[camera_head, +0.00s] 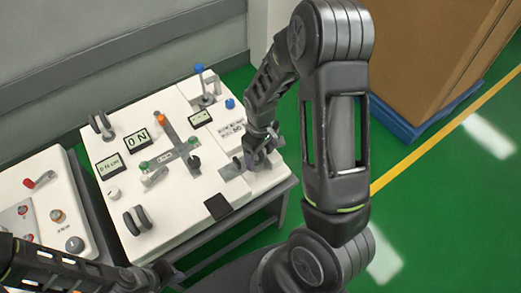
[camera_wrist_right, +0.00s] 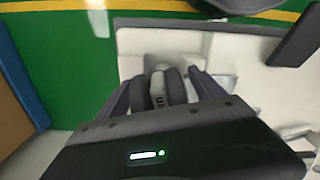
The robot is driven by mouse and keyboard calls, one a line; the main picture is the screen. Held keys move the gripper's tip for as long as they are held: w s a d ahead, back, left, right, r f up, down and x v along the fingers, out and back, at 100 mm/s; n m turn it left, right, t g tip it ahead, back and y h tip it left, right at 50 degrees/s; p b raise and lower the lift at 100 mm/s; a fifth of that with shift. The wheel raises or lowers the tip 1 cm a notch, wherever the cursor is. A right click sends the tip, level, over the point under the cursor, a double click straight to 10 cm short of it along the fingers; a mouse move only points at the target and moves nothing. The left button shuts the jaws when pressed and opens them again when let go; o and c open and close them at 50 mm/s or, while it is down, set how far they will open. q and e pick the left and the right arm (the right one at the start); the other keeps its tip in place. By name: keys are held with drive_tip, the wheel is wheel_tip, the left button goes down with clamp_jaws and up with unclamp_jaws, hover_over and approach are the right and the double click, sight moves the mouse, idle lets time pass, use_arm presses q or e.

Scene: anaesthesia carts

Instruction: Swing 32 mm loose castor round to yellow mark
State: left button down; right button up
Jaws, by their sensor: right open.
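In the right wrist view a castor with dark twin wheels (camera_wrist_right: 174,86) sits on a pale plate, between the fingers of my right gripper (camera_wrist_right: 164,88). The fingers stand open on either side of the wheels, with narrow gaps visible. In the head view my right gripper (camera_head: 256,160) is low over the right edge of the white board and hides most of this castor. I cannot make out a yellow mark by it. My left gripper (camera_head: 160,275) is at the bottom left, away from the castor; its jaws are too unclear to read.
The white board (camera_head: 165,228) carries more twin wheels at its front left (camera_head: 138,220) and back left (camera_head: 100,125), small displays, knobs and a dark square pad (camera_head: 218,207). A second panel (camera_head: 50,185) stands at left. A brown box (camera_head: 435,60) stands beyond at right.

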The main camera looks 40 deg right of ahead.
clamp_jaws()
drive_tip(key=n, duration=0.3)
drive_tip(key=shift+w+d, duration=0.15)
drive_tip(key=shift+d, duration=0.2)
drive_tip(key=shift+w+d+n, duration=0.1)
drive_tip(key=shift+n, duration=0.9)
drive_tip(key=shift+w+d+r+n, duration=0.1)
drive_tip(key=shift+n, duration=0.8)
drive_tip(key=n, duration=0.3)
drive_tip(key=shift+w+d, duration=0.2)
drive_tip(key=shift+w, duration=0.05)
